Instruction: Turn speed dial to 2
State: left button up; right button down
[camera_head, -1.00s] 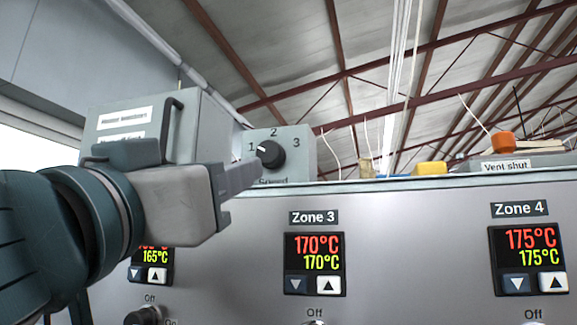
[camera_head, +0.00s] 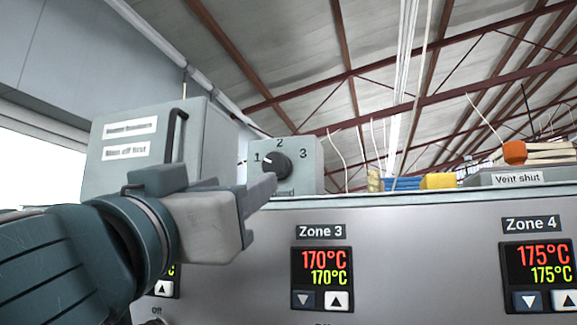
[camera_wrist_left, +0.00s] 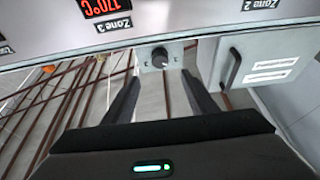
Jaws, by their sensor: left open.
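The speed dial (camera_head: 277,164) is a black round knob on a small grey box (camera_head: 310,177) with the marks 1, 2 and 3. Its white pointer line points toward 1. My left gripper (camera_head: 262,186) is just below and left of the dial in the head view, and its fingertips cover part of the box's lower front. In the left wrist view the gripper (camera_wrist_left: 158,95) is open and empty, with the dial (camera_wrist_left: 159,56) beyond and between the fingertips. I see no contact with the dial. My right gripper is not in view.
A grey cabinet (camera_head: 150,125) with a black handle stands left of the dial box. Below is a metal panel (camera_head: 420,240) with the Zone 3 (camera_head: 322,280) and Zone 4 (camera_head: 541,275) displays. An orange-topped button (camera_head: 514,153) and a "Vent shut" box stand at the right.

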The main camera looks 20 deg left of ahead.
pick_arm(q)
jog(key=w+p, duration=0.1)
jog(key=p, duration=0.5)
send_near(273, 167)
jog(key=p+x, duration=0.3)
jog(key=x, duration=0.4)
jog(key=shift+w+a+r+p, duration=0.1)
jog(key=shift+w+r+p, duration=0.15)
jog(key=shift+p, duration=0.05)
jog(key=shift+p+x, duration=0.3)
jog(key=shift+x, duration=0.5)
jog(key=shift+f, duration=0.15)
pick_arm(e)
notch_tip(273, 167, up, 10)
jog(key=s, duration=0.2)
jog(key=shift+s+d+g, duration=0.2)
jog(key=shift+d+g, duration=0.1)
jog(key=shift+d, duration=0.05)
pick_arm(q)
jog(key=c, duration=1)
